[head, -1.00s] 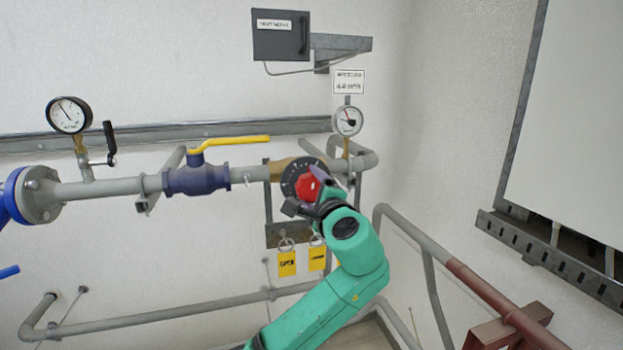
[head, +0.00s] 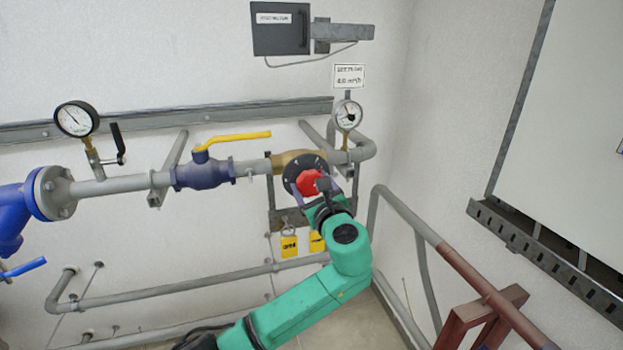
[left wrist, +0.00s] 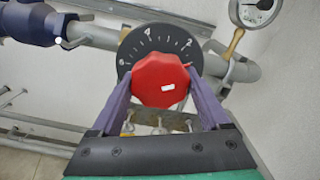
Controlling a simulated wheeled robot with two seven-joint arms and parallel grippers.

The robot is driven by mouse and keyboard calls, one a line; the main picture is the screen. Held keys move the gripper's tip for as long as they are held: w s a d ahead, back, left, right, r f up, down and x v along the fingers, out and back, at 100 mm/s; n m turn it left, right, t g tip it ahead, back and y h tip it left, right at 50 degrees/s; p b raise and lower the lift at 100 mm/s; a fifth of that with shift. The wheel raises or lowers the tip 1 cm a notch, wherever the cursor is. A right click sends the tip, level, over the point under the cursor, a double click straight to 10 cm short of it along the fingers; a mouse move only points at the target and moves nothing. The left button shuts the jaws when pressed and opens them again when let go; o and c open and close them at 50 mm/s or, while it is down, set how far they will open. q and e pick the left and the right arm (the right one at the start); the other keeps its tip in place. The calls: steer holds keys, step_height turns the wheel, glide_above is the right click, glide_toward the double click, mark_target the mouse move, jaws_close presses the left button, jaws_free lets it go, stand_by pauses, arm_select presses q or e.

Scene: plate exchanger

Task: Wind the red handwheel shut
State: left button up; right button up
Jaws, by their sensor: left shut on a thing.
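The red handwheel (head: 309,182) is a faceted knob in front of a round dark dial (head: 291,176) on the pipe. It also shows in the left wrist view (left wrist: 160,72), with a small white mark on its face. The dial's upper part (left wrist: 152,42) shows white ticks and figures there. My left gripper (head: 318,188) has its two purple fingers on opposite sides of the handwheel and is shut on it. The fingers hide parts of its sides and the lower dial. My right gripper is out of view.
A blue valve (head: 204,174) with a yellow lever (head: 238,140) sits left on the same pipe. A gauge (head: 347,115) stands above right of the dial. Yellow tags (head: 289,246) hang below. A grey and brown rail (head: 440,245) runs along the right.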

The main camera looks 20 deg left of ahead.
arm_select(q)
steer(key=m, duration=0.5)
steer(key=shift+f, duration=0.15)
stand_by(0.3)
steer(key=o, duration=1.2)
steer(key=shift+s, duration=0.15)
